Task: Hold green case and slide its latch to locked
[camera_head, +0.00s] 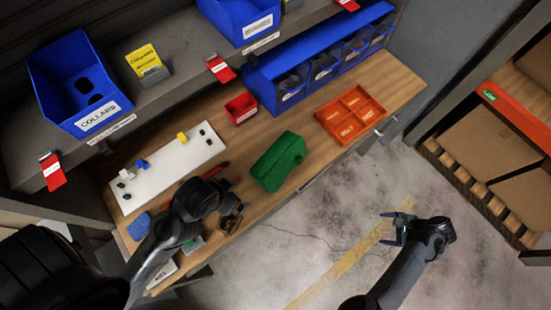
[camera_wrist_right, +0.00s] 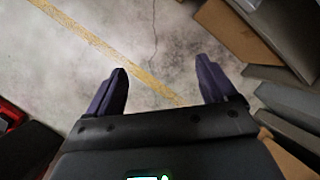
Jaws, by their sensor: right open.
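The green case (camera_head: 279,161) lies on the wooden workbench (camera_head: 222,188) near its front edge, in the middle of the head view. Its latch is too small to make out. My left gripper (camera_head: 232,213) is over the bench to the left of the case, apart from it; its fingers are too dark and small to read. My right gripper (camera_head: 397,223) is open and empty, out over the floor in front of the bench, to the right of and below the case in the picture. In the right wrist view its two fingers (camera_wrist_right: 162,90) stand wide apart with only floor beyond.
An orange divided tray (camera_head: 350,114) and a small red bin (camera_head: 241,107) sit on the bench near the case. A white board (camera_head: 168,172) with small parts lies at left. Blue bins (camera_head: 78,85) stand on the shelf behind. Cardboard boxes (camera_head: 490,140) are at right. Floor between is clear.

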